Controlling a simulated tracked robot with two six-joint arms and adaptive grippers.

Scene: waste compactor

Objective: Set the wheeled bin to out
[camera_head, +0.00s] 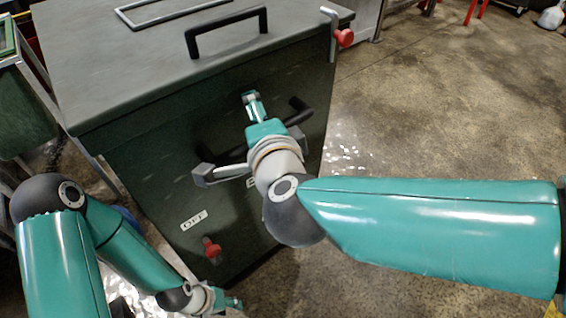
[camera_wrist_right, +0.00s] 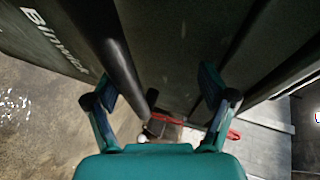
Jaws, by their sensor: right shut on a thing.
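The dark green body with a black front handle (camera_head: 299,110) appears to be the wheeled bin (camera_head: 165,160); I cannot tell where bin and compactor body divide. My right gripper (camera_head: 252,100) is at this handle, partly hidden by its own wrist. In the right wrist view, its fingers (camera_wrist_right: 160,95) stand apart, with the black handle bar (camera_wrist_right: 108,50) beside the left finger and green surface beyond. It is shut on the handle. My left gripper (camera_head: 228,301) hangs low near the bottom edge, away from the handle; its fingers are too small to judge.
A grey lid (camera_head: 130,70) with a black handle (camera_head: 228,33) tops the body. A red knob (camera_head: 344,38) is at its right corner. Another red knob (camera_head: 211,249) sits below an OFF label (camera_head: 194,220). Open concrete floor (camera_head: 440,110) lies to the right.

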